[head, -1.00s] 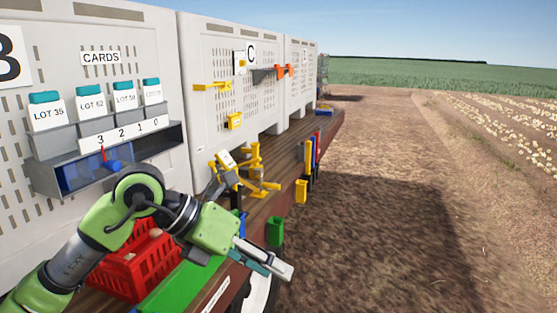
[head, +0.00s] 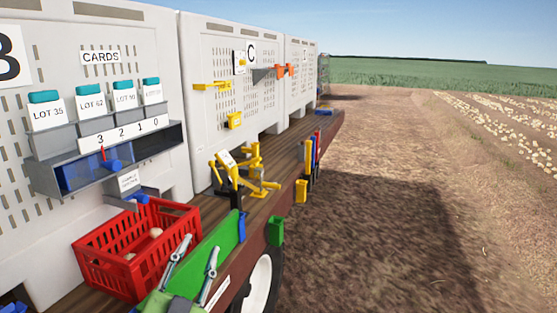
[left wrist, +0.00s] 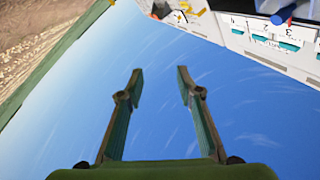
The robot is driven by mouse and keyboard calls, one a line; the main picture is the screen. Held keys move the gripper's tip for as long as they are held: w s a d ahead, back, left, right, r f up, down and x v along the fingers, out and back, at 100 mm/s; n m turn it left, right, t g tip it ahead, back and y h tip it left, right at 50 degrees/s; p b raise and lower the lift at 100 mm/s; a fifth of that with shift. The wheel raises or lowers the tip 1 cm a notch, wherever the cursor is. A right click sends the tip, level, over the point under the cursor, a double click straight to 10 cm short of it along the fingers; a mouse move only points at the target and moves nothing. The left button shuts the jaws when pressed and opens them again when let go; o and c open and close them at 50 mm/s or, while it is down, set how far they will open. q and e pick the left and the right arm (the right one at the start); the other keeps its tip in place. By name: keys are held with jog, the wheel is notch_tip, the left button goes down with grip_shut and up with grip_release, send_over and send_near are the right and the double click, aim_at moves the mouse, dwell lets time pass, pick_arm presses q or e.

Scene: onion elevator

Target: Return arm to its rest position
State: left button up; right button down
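My left gripper (head: 196,254) is low at the bottom of the head view, in front of the red crate, with its fingers pointing up. Its two fingers stand apart with nothing between them. In the left wrist view the same gripper (left wrist: 158,72) is open, with only sky between the fingers. Most of my left arm is out of view. My right gripper is in neither view.
The red crate (head: 105,240) with pale onions stands on the wooden trailer ledge, near a green panel (head: 215,240). Yellow fixtures (head: 240,172) are farther along the ledge. A card rack (head: 60,178) hangs on the white bin. Open soil lies to the right.

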pick_arm(q)
jog(key=s+a+f+n+g+y, duration=0.1)
jog(key=s+a+f+n+g, duration=0.2)
jog(key=f, duration=0.5)
jog(key=s+a+f+g+y, duration=0.1)
jog(key=s+f+g, duration=0.25)
jog(key=f, duration=0.35)
jog(key=s+a+f+n+g+y, duration=0.1)
jog(key=s+a+f+n+g, duration=0.15)
jog(key=s+f, duration=0.4)
jog(key=s+d+f+g+h, duration=0.1)
jog(key=s+d+f+g, duration=0.1)
jog(key=s+f+g, duration=0.9)
jog(key=s+f+t+b, duration=0.1)
jog(key=s+f+b, duration=0.25)
jog(key=f, duration=1.35)
jog(key=s+f+t+b, duration=0.15)
jog(key=s+f, duration=0.25)
jog(key=f, duration=1.3)
jog(key=s+a+f+g+b, duration=0.1)
jog(key=s+a+f+b, duration=0.2)
jog(key=s+f, duration=1.4)
notch_tip(320, 180, down, 3)
jog(key=shift+r+g+b, duration=0.2)
jog(key=shift+g+b, duration=0.15)
jog(key=shift+b, duration=0.65)
jog(key=shift+m, duration=0.25)
